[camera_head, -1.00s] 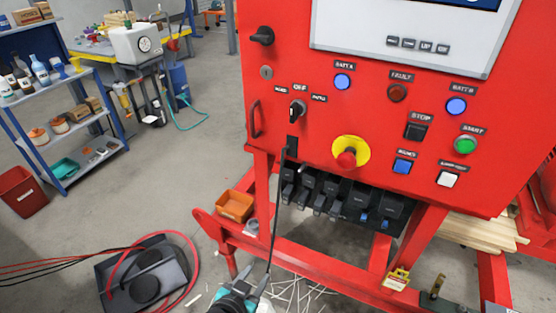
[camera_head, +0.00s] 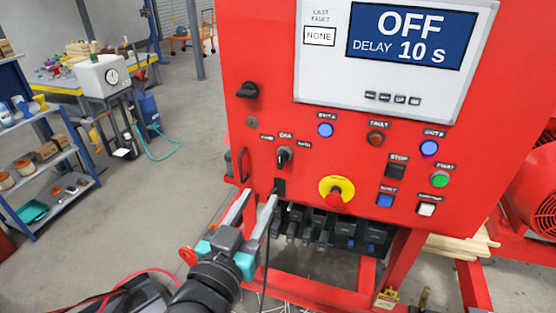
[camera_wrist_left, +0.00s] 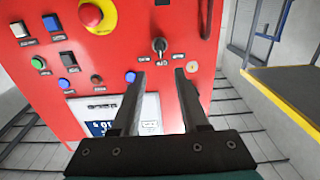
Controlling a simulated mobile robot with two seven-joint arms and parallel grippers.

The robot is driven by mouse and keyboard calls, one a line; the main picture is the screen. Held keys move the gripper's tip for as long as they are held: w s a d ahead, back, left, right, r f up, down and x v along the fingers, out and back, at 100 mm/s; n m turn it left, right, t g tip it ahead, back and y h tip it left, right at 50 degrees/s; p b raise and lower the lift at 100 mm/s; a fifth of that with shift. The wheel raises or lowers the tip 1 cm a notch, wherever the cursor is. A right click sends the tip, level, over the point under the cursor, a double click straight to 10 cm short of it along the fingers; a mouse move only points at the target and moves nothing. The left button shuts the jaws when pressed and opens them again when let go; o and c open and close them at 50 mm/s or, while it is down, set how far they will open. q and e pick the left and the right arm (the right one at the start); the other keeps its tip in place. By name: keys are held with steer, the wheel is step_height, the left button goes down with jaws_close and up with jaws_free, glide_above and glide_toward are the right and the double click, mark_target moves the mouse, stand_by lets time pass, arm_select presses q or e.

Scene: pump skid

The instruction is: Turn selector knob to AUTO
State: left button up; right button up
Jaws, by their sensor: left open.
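The selector knob (camera_head: 284,156) is a small black knob with a pale mark on the red panel (camera_head: 330,110), with small labels to its left, above and to its right. The label text is too blurred to read surely. In the left wrist view, which sees the panel upside down, the knob (camera_wrist_left: 159,45) shows just beyond and between the fingertips. My left gripper (camera_head: 260,196) is open and empty, below and a little left of the knob, not touching it. My right gripper is not in view.
The display (camera_head: 410,37) reads OFF, DELAY 10 s. A larger black handle (camera_head: 247,90) and a dark pull handle (camera_head: 243,163) sit left of the knob. A red-and-yellow emergency stop (camera_head: 336,192) and several buttons are to its right. A dark cable hangs below the knob.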

mark_target(279, 161)
arm_select(q)
steer(key=p+x, duration=0.1)
steer(key=x, duration=1.1)
steer(key=shift+w+f, duration=0.1)
steer(key=shift+w, duration=0.05)
jaws_close()
